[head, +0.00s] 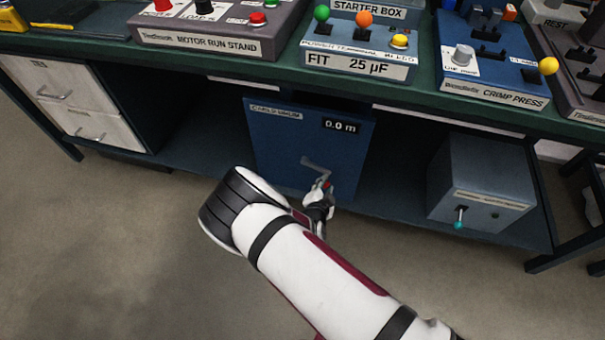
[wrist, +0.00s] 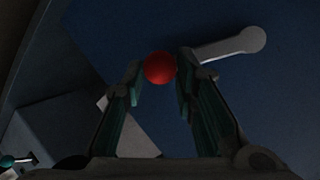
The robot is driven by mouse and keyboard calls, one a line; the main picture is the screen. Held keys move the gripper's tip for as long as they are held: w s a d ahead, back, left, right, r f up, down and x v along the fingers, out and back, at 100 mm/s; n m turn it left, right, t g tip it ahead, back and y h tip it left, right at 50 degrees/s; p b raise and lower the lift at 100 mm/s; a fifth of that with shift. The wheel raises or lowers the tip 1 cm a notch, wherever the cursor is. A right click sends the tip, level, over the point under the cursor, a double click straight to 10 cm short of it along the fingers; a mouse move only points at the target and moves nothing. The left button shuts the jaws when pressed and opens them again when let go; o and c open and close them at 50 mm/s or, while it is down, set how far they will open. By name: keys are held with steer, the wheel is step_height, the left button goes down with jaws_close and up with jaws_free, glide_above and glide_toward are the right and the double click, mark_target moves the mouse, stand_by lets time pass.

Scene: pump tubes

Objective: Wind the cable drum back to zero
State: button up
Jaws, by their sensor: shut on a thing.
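The cable drum (head: 290,140) is a blue box under the bench in the head view, with a label at its top left and a display (head: 340,126) reading 0.0 m. A grey crank (head: 314,164) is on its front face; the crank arm (wrist: 230,46) also shows in the wrist view. The crank's red knob (wrist: 160,68) is between my fingertips in the wrist view. My gripper (head: 324,190) is in front of the drum's lower right part, shut on the red knob. My gripper also shows in the wrist view (wrist: 158,80). My arm hides the floor below the drum.
A grey box (head: 480,185) with a teal-tipped lever stands on the lower shelf at right. White drawers (head: 75,100) are at left. The motor run stand (head: 205,40), starter box and crimp press (head: 495,85) stand on the bench above. The floor at left is clear.

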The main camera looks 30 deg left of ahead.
steer(key=shift+a+r, duration=0.15)
steer(key=shift+r, duration=0.05)
steer(key=shift+r+p, duration=0.65)
steer(key=shift+r, duration=0.15)
steer(key=shift+a, duration=0.15)
steer(key=shift+o, duration=0.6)
steer(key=shift+a+r+p, duration=0.15)
steer(key=shift+r+p, duration=0.35)
steer(key=shift+r, duration=0.3)
steer(key=shift+o, duration=0.4)
steer(key=shift+s+y, duration=0.1)
steer(key=shift+y, duration=0.2)
steer(key=o, duration=0.9)
